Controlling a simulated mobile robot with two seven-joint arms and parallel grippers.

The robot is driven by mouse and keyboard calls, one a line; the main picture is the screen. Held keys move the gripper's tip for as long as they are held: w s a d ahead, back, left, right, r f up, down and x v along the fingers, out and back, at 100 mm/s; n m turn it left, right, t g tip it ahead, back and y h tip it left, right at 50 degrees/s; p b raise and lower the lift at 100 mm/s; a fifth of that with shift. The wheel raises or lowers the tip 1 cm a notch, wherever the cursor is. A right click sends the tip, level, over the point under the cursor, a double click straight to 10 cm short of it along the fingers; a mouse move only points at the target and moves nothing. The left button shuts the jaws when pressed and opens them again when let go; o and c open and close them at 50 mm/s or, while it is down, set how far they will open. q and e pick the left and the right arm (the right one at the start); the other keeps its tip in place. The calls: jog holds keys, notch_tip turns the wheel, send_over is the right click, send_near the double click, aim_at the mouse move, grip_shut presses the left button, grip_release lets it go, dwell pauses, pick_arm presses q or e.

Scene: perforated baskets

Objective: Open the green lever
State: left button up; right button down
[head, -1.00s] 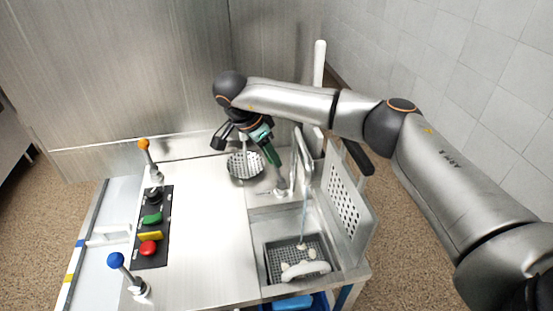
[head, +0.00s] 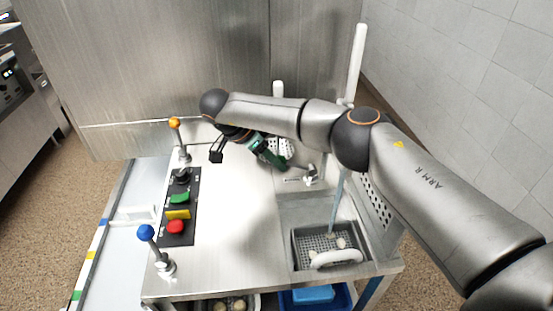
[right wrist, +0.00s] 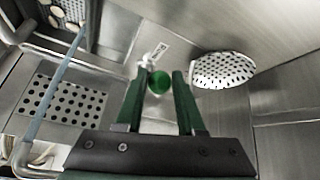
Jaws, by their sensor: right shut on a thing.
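The green lever's round knob (right wrist: 160,82) is between the fingertips of my right gripper (right wrist: 158,85) in the right wrist view. The gripper is shut on it. The knob joins a small metal fitting just beyond it. In the head view my right gripper (head: 276,160) reaches down to the metal lever base (head: 308,179) on the counter, behind the sink. The knob is hidden there by the green fingers. My left gripper is not in view.
A perforated basket (head: 325,240) sits in the sink at right, under a pale blue stream (head: 337,200). A round strainer (right wrist: 222,70) is close beside the fingers. Orange (head: 174,123) and blue (head: 146,232) levers and a button panel (head: 177,225) stand at left. The counter middle is clear.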

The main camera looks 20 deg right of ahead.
jog(key=shift+w+a+f+h+b, duration=0.2)
jog(key=shift+f+h+b, duration=0.1)
dwell(0.4)
jog(key=c, duration=0.6)
grip_release()
jog(key=shift+w+d, duration=0.1)
jog(key=shift+o, duration=0.4)
